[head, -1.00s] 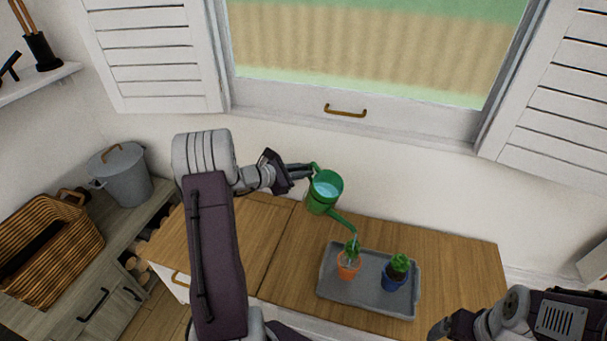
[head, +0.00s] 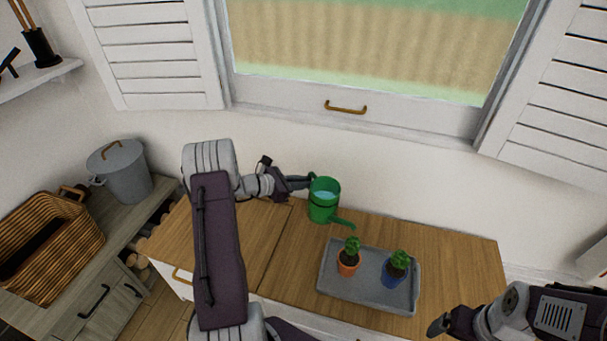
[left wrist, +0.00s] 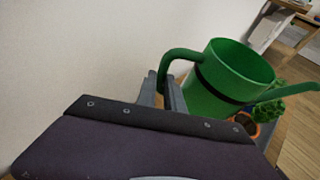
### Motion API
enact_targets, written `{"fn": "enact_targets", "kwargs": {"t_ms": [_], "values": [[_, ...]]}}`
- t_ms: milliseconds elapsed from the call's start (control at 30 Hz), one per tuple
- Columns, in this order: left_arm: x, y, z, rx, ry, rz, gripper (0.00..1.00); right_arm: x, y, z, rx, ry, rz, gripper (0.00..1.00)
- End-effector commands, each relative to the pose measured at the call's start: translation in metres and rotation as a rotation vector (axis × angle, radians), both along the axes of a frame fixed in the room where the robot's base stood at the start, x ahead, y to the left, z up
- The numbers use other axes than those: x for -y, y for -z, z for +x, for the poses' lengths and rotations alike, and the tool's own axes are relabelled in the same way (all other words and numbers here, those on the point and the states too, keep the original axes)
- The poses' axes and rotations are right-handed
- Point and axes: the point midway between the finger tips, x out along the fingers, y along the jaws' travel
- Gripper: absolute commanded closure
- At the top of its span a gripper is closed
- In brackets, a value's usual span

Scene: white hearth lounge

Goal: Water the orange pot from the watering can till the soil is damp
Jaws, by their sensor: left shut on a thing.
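The green watering can (head: 322,205) is held by its handle in my left gripper (head: 306,181), which is shut on it. The can is nearly upright with water in it, and its spout points right toward the plants; no water stream shows. It also fills much of the left wrist view (left wrist: 220,82). The orange pot (head: 347,268) holds a small green plant in dark soil and stands on the left part of the grey tray (head: 345,297). The pot shows partly behind the spout in the left wrist view (left wrist: 245,121). My right gripper (head: 437,327) is at the lower right, empty.
A blue pot (head: 391,280) with a plant stands on the tray's right side. The wooden counter (head: 450,250) is clear around the tray. A window sill is behind. A wicker basket (head: 60,240) and a grey lidded bin (head: 125,175) stand at left.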

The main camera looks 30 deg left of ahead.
Motion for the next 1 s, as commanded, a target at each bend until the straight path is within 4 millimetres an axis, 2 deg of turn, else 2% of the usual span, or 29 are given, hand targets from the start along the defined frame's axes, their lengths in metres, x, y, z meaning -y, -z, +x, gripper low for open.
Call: {"fn": "enact_targets", "kwargs": {"t_ms": [167, 400, 567, 800, 1000], "values": [[0.002, 0.024, -0.001, -0.05, -0.001, -0.077, 1.0, 0.0, 0.004, 0.0, 0.0, 0.0, 0.0, 0.1], [0.002, 0.023, -0.001, -0.055, 0.0, -0.086, 1.0, 0.0, 0.002, 0.0, 0.0, 0.0, 0.0, 0.1], [0.002, 0.012, -0.001, -0.055, -0.001, -0.085, 1.0, 0.0, -0.008, 0.0, 0.0, 0.0, 0.0, 0.1], [0.003, -0.016, -0.001, -0.054, 0.001, -0.085, 1.0, 0.0, -0.031, 0.0, 0.0, 0.0, 0.0, 0.1], [0.003, -0.017, -0.001, -0.055, 0.0, -0.086, 1.0, 0.0, -0.03, 0.0, 0.0, 0.0, 0.0, 0.1]]}}
